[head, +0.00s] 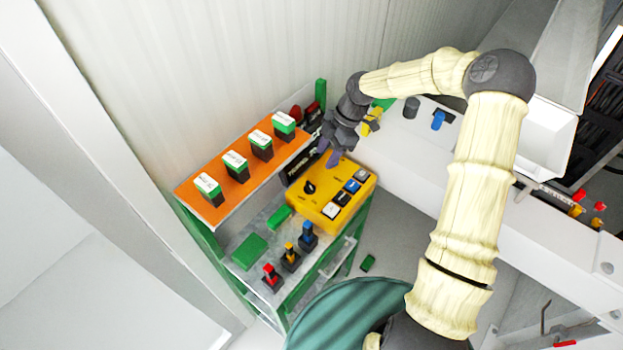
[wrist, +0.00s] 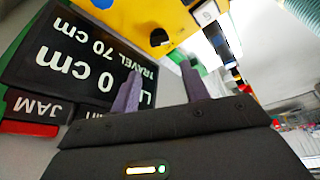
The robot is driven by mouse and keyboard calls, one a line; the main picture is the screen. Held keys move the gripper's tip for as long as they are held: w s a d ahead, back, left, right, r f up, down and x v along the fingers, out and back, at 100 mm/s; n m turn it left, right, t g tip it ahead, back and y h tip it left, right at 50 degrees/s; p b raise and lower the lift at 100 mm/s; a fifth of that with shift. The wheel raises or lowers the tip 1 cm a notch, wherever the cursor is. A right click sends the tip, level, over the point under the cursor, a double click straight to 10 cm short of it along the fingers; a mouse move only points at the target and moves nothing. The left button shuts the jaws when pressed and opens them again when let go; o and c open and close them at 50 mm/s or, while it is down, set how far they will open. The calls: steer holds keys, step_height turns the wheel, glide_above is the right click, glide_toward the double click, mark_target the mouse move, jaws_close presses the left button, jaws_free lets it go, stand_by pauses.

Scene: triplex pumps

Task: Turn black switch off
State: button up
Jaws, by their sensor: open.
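The black switch (head: 309,188) is a small rotary knob on the top face of a yellow control box (head: 326,212). The box sits on the green-framed shelf unit. In the wrist view, a dark round part that looks like this switch (wrist: 158,37) shows on the yellow surface beyond the fingers. My gripper (head: 332,158) is at the box's back edge, behind the switch and apart from it. Its two purple fingers are spread, with nothing between them, as the wrist view also shows (wrist: 162,85). The switch's exact setting is too small to read.
A black display panel (wrist: 85,60) with white lettering stands close to the fingers. An orange shelf (head: 208,213) holds several green-and-white labelled blocks. Red, yellow and blue levers (head: 290,257) stand in front of the yellow box. A white wall rises behind.

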mark_target(309, 185)
steer(key=p+x, duration=0.3)
steer(key=x, duration=0.9)
steer(key=shift+p, duration=0.35)
steer(key=c, duration=0.7)
